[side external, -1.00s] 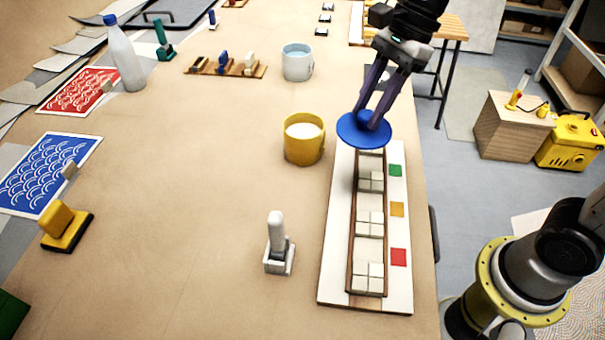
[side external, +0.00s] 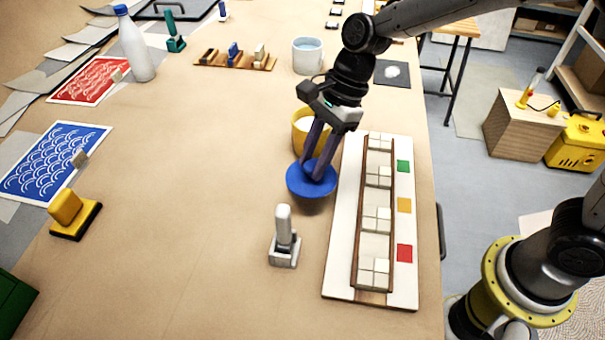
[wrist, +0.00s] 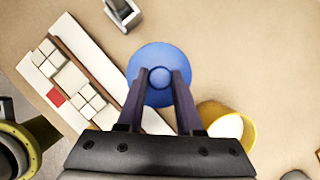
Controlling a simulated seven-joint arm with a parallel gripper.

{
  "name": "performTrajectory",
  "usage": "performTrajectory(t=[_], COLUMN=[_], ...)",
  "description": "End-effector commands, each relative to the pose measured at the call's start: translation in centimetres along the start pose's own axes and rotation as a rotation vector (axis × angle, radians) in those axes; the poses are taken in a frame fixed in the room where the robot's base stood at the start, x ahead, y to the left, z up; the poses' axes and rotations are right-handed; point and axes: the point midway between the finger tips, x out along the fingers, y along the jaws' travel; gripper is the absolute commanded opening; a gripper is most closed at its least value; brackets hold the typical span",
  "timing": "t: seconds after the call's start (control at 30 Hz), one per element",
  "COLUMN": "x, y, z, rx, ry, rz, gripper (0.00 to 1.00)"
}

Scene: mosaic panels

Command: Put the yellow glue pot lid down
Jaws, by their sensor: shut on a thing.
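The lid (side external: 301,189) is a round blue disc with a blue knob, and it also shows in the wrist view (wrist: 150,52). My gripper (side external: 317,171) points down with its fingers shut on the lid's knob. A shadow shows under the lid's front edge, so it appears to hang a little above the bare table. The yellow glue pot (side external: 301,142) stands open just behind the lid, with pale glue inside, partly hidden by my gripper. The pot also shows in the wrist view (wrist: 248,120), right of my fingers and apart from the lid.
A long white panel (side external: 343,260) with a tile rack lies close right of the lid. A grey-white stamp-like tool (side external: 284,240) stands in front of it. A white mug (side external: 307,58) stands farther back. The table left of the lid is clear.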

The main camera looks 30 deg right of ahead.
Motion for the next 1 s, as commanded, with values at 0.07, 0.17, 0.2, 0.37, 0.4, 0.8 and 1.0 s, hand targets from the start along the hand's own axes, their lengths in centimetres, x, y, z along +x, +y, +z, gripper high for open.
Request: performTrajectory(t=[0.07, 0.17, 0.2, 0.37, 0.4, 0.8, 1.0], x=[1.1, 1.8, 1.9, 3.0, 3.5, 5.8, 6.2], y=[-0.7, -1.2, -1.3, -1.9, -2.1, -2.0, -2.0], z=[0.0, 0.0, 0.0, 0.0, -0.1, -1.1, -1.3], rx=[0.0, 0.0, 0.0, 0.001, 0.001, 0.0, 0.0], ry=[0.001, 0.001, 0.0, 0.001, 0.001, 0.0, 0.0], rz=[0.001, 0.0, 0.0, 0.001, 0.001, -0.001, 0.0], gripper=[0.0, 0.0, 0.0, 0.0, 0.0, 0.0, 0.0])
